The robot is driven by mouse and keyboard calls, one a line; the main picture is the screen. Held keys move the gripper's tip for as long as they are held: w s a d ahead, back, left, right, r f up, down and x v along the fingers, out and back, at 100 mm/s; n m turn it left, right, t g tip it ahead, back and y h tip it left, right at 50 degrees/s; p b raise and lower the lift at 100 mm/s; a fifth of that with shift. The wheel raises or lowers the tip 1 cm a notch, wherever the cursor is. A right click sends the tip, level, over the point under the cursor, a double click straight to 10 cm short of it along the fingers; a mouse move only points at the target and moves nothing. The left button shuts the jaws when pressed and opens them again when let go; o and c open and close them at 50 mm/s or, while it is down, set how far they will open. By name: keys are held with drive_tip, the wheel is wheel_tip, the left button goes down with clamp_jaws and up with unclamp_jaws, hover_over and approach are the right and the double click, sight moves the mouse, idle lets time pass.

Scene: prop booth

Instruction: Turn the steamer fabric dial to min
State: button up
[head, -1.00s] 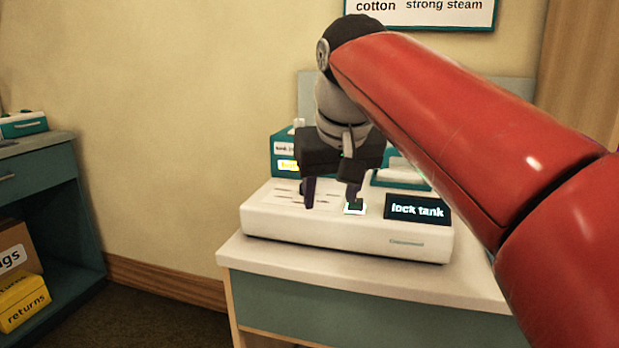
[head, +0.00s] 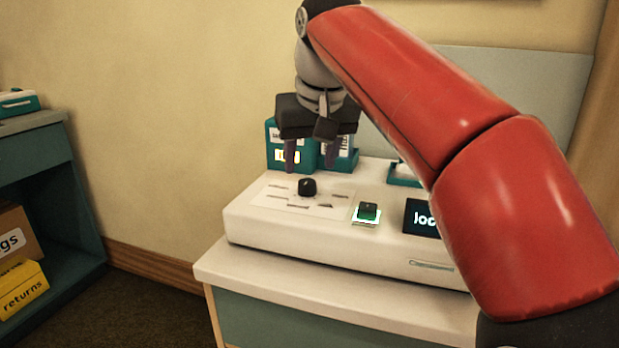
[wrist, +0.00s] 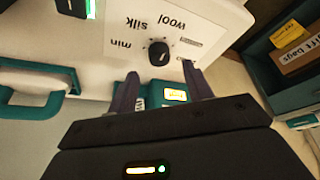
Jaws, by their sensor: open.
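The white steamer (head: 330,245) stands on a cabinet top. Its black fabric dial (head: 307,186) sits on the left of the panel. In the wrist view the dial (wrist: 159,53) is ringed by upside-down labels, with "min", "silk" and "wool" readable. I cannot surely tell which label its pointer faces. My gripper (head: 310,166) is open and empty, its fingers pointing down, around the dial's far side and above the panel. In the wrist view the fingers (wrist: 161,84) are spread apart, with the dial beyond their tips and clear of them.
A lit green switch (head: 367,211) and a dark screen (head: 421,217), partly hidden by my arm, are right of the dial. Teal boxes (head: 283,140) stand behind the steamer. A shelf with a yellow "returns" box (head: 24,287) is at far left.

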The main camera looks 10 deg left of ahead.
sight(307, 181)
drive_tip(key=shift+b+x, duration=0.45)
drive_tip(key=shift+x, duration=1.8)
drive_tip(key=shift+c, duration=0.4)
drive_tip(key=c, duration=0.9)
